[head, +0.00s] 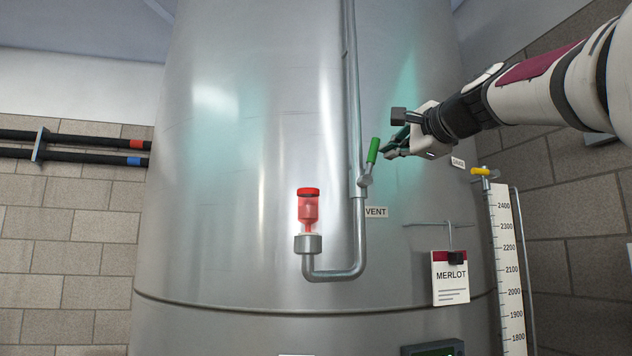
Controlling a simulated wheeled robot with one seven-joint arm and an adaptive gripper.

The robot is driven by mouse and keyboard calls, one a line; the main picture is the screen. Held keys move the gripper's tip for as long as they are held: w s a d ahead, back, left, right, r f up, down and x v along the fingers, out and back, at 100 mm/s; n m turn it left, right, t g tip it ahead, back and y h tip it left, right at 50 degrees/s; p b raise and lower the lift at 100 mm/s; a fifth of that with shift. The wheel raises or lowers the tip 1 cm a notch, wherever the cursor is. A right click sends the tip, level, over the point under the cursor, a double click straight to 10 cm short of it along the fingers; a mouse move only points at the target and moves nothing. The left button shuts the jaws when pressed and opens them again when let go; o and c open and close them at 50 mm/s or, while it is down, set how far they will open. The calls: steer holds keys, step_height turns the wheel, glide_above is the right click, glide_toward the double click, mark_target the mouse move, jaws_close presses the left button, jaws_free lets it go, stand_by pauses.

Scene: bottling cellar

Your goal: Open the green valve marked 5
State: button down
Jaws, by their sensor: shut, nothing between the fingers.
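A green-handled valve (373,151) sits on the vertical steel pipe at the front of the tank. Its handle points up, leaning slightly right of the pipe's line. A plate beside the pipe below it reads VENT; I see no number 5 on or near the valve. My gripper (389,149) reaches in from the upper right. It is shut and empty, its fingertips just right of the green handle. Whether they touch the handle or are apart in depth, I cannot tell.
The steel pipe (358,232) bends at the bottom to a red airlock (309,211). A MERLOT card (451,278) hangs at lower right. A level scale (509,270) with a yellow-handled valve (486,172) stands at the right. The tank (235,200) fills the middle.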

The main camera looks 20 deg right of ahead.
steer(key=shift+a+r+n, duration=0.2)
steer(key=shift+a+n, duration=0.25)
steer(key=shift+n, duration=0.15)
steer(key=shift+a+r+n, duration=0.2)
steer(key=shift+a+n, duration=0.2)
steer(key=shift+n, duration=0.2)
steer(key=shift+d, duration=0.1)
